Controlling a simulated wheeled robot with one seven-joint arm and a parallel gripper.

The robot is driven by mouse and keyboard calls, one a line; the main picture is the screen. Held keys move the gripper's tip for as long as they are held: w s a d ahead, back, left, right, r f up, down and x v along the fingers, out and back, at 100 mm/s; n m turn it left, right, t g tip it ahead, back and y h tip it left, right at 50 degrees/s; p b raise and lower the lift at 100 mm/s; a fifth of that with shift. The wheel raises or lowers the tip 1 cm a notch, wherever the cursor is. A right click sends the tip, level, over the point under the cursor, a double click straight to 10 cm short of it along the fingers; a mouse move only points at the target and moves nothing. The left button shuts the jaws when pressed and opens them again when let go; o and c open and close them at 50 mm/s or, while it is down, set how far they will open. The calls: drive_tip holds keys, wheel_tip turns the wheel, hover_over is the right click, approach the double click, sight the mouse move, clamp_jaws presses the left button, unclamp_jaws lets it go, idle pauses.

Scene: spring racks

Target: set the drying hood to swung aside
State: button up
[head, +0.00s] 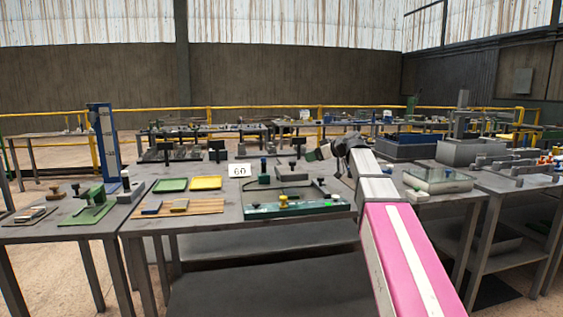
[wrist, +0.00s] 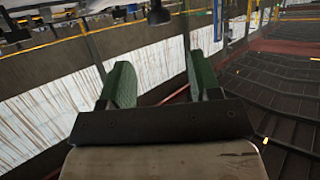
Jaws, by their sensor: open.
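I cannot tell for certain which thing is the drying hood. A clear, box-like cover (head: 438,180) with a pale rim sits on the table to the right of my arm and could be it. My gripper (head: 318,153) is at the end of my raised arm, above the back of the middle table and left of that cover. In the wrist view my gripper (wrist: 160,80) shows two green fingers spread wide apart with nothing between them. No hood can be made out in the wrist view, which is steeply tilted toward the wall and roof.
The middle table holds a green-based fixture (head: 295,208) with knobs, a green tray (head: 171,185), a yellow tray (head: 206,183) and a white number sign (head: 239,170). A blue upright post (head: 104,143) stands at left. Grey bins (head: 459,152) stand behind the cover. Yellow rails run behind.

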drive_tip(key=x, duration=1)
drive_tip(key=shift+w+a+f, duration=0.15)
drive_tip(key=shift+w+a, duration=0.05)
drive_tip(key=shift+a, duration=0.1)
clamp_jaws()
